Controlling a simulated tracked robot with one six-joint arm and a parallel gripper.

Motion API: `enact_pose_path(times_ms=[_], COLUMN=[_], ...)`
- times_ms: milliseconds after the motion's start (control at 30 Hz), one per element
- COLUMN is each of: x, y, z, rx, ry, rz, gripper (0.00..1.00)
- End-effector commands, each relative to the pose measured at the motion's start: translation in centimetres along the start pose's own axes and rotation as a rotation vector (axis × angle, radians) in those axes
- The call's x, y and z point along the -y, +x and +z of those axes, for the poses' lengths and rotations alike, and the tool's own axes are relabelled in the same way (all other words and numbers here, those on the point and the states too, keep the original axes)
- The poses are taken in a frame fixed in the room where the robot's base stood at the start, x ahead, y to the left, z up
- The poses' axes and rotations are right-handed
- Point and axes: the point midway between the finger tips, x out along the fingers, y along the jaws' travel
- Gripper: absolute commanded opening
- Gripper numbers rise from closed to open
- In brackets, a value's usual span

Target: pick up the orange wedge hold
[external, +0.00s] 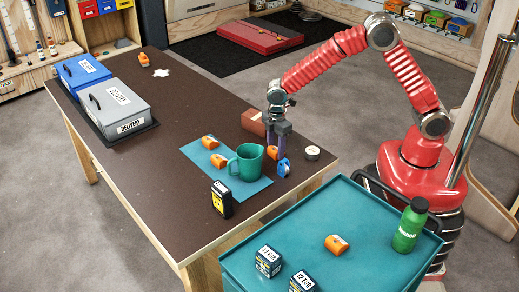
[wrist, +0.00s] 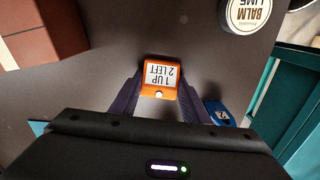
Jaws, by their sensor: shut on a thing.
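My gripper (external: 277,152) reaches down over the right part of the brown table. In the wrist view its two dark fingers (wrist: 158,90) are shut on the sides of an orange wedge hold (wrist: 158,75) labelled "1 UP 2 LEFT". In the external view this hold (external: 271,152) shows only partly, beside the fingers and behind the teal mug. I cannot tell whether it touches the table. Similar orange holds lie at the mat's left (external: 209,142) and beside the mug (external: 219,161), on the far table (external: 144,59) and on the teal cart (external: 336,243).
A blue item (external: 284,168) is close beside my fingers, as is the teal mug (external: 246,163). A brick-red block (external: 250,122) and a balm tin (external: 312,152) lie nearby. A black-yellow box (external: 221,199) stands in front. The table's middle is clear.

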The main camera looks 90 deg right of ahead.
Motion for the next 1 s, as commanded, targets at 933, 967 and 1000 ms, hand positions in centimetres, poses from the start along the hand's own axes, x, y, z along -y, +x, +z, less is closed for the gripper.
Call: enact_pose_path(times_ms=[933, 967, 1000], x=[0.0, 0.0, 0.0], y=[-10.0, -10.0, -10.0], z=[0.0, 0.0, 0.0], rx=[-0.001, -0.001, -0.001], ry=[0.0, 0.0, 0.0], rz=[-0.001, -0.001, -0.001], gripper=[0.19, 0.19, 0.19])
